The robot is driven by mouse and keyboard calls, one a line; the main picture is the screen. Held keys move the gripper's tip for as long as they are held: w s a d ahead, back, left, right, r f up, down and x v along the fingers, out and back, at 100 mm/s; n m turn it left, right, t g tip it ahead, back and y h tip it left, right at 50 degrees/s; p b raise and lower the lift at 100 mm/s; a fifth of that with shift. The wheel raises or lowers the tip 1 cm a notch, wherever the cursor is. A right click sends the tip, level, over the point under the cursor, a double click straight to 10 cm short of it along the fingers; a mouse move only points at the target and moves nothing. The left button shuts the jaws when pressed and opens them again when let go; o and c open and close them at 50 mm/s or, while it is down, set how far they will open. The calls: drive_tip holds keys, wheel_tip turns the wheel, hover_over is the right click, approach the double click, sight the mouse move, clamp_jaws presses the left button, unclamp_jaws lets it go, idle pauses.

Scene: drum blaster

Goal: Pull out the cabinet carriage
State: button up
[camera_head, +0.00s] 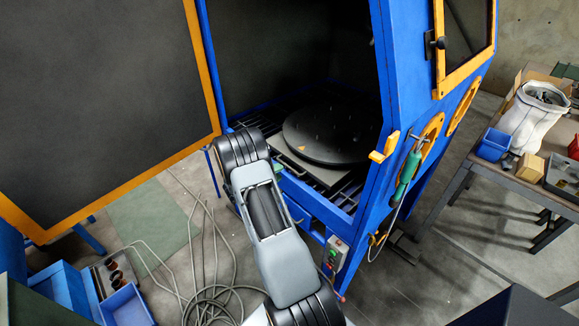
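The blue blasting cabinet (392,95) stands open in the middle. Inside it, the carriage shows as a flat grey base plate (318,177) on dark slatted rails. A round black turntable (325,130) lies on top of the plate. The turntable looks empty except for a small orange mark. My arm reaches up from the bottom to the cabinet's front opening, and its far joint is by the left front corner. My gripper is hidden behind or below that joint, so its fingers and any contact with the carriage cannot be seen.
The large dark door (100,90) with an orange frame stands open at left. Loose grey hoses (215,295) lie on the floor below. Blue bins (128,305) sit at lower left. A green-handled tool (408,170) hangs at the cabinet's right. A cluttered workbench (500,172) stands at right.

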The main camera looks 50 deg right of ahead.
sight(289, 166)
drive_tip(key=p+x, duration=0.1)
drive_tip(key=x, duration=0.5)
drive_tip(key=shift+d+f, duration=0.1)
drive_tip(key=shift+d, duration=0.25)
drive_tip(key=shift+c, duration=0.3)
clamp_jaws()
